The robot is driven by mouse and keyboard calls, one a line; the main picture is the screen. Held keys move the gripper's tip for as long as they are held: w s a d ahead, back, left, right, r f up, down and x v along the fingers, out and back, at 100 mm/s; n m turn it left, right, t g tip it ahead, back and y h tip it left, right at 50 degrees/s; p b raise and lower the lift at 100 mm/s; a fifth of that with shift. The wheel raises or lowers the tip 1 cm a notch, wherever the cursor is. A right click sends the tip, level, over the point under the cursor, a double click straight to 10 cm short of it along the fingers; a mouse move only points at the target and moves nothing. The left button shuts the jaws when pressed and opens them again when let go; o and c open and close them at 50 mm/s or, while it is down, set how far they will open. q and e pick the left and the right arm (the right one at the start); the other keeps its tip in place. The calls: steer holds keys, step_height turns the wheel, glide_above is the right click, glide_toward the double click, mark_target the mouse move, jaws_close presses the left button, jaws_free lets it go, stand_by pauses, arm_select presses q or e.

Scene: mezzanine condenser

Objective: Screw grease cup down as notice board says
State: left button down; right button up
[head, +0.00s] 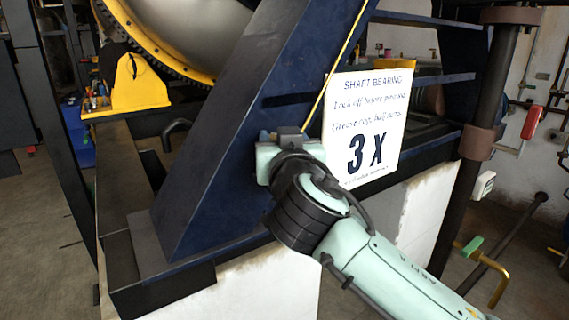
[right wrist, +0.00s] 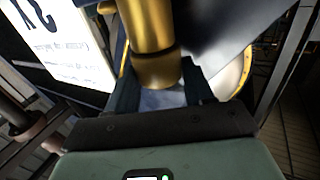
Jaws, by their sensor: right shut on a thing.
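The white notice board (head: 368,125) stands on the dark blue frame. It reads "SHAFT BEARING", a line about locking off before greasing, "Grease cup, half turns" and a large "3 X". In the right wrist view part of the notice (right wrist: 58,45) shows at the upper left. The brass grease cup (right wrist: 158,68) is upright in that view, between the dark fingers of my right gripper (right wrist: 162,95), which is shut on it. In the head view my right gripper (head: 272,150) is against the blue frame left of the notice, and its fingertips are mostly hidden. My left gripper is not in view.
A sloping dark blue beam (head: 240,110) stands beside my right gripper. A thin yellow pipe (head: 335,65) runs down past the notice. A large wheel with a yellow rim (head: 190,75) is behind. A red handle (head: 531,122) hangs at the right, with a yellow crank (head: 498,285) below.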

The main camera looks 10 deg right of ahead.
steer(key=m+h, duration=0.1)
steer(key=a+h, duration=0.1)
steer(key=shift+w+m+g+h+p, duration=0.15)
steer(key=shift+m+g+h+p, duration=0.15)
steer(key=shift+m+h+p, duration=0.1)
steer(key=m+g+h+p, duration=0.2)
steer(key=h, duration=0.1)
steer(key=m+g+h+p, duration=0.3)
steer(key=h, duration=0.1)
steer(key=m+g+h+p, duration=0.2)
steer(key=m+h, duration=0.1)
steer(key=shift+w+a+r+g, duration=0.1)
steer(key=shift+w+a+g, duration=0.1)
steer(key=shift+w+g, duration=0.15)
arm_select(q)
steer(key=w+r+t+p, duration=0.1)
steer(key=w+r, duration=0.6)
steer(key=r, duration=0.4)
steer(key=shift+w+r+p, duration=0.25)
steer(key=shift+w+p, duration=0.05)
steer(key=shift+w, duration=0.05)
arm_select(e)
steer(key=shift+f+m+g+h, duration=0.2)
steer(key=shift+m+g+h, duration=0.5)
steer(key=shift+m+g, duration=0.1)
steer(key=o, duration=1)
steer(key=shift+d, duration=0.1)
steer(key=shift+o, duration=0.2)
steer(key=shift+s+r, duration=0.1)
steer(key=shift+s, duration=0.05)
